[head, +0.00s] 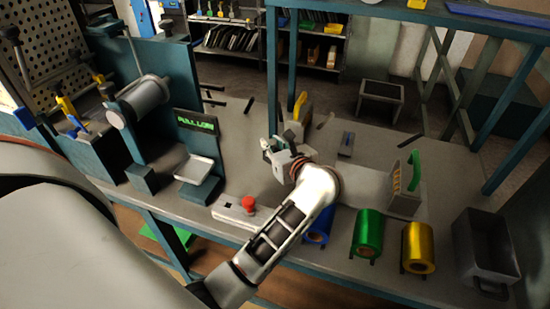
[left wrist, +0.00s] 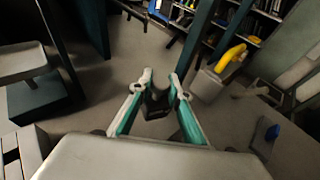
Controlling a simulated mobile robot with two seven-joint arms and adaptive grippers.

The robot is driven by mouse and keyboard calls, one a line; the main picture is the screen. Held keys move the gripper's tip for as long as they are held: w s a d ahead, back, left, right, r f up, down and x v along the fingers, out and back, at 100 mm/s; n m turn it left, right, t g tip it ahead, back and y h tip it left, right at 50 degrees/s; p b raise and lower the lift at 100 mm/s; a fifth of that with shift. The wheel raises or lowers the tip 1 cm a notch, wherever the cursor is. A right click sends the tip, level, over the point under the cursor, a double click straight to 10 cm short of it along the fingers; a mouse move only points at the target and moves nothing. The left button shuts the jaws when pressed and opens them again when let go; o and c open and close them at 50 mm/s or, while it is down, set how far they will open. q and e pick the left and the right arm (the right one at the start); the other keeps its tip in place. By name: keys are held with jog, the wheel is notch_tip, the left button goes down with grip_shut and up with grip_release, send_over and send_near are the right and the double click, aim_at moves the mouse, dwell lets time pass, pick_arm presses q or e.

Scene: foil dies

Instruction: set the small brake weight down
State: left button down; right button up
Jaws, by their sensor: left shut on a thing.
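My left gripper (head: 272,152) reaches over the grey bench (head: 238,150). Its two fingers show in the left wrist view (left wrist: 160,84), closed on a small dark grey piece (left wrist: 156,103), which looks like the small brake weight. The piece is between the fingertips and partly hidden by them. In the head view the gripper mostly hides it. I cannot tell whether its underside touches the bench. My right gripper is in neither view.
A grey block with a yellow handle (head: 299,116) stands just behind the gripper. A small dark block (head: 346,144) lies to its right. A green-handled block (head: 405,190), green roll (head: 367,232), gold roll (head: 418,247) and grey bin (head: 485,250) stand further right. A red button (head: 248,202) is in front.

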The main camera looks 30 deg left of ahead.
pick_arm(q)
notch_tip(320, 180, down, 4)
jog(key=shift+f+b, duration=0.1)
jog(key=shift+b, duration=0.95)
jog(key=shift+f, duration=0.15)
jog(key=shift+r, duration=0.25)
jog(key=shift+f, duration=0.15)
jog(key=c, duration=2.3)
grip_release()
jog(key=shift+f, duration=0.2)
jog(key=shift+o, duration=0.7)
jog(key=shift+r, duration=0.1)
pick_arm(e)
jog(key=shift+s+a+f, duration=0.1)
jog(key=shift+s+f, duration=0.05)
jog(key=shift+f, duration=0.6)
pick_arm(q)
jog(key=shift+r, duration=0.1)
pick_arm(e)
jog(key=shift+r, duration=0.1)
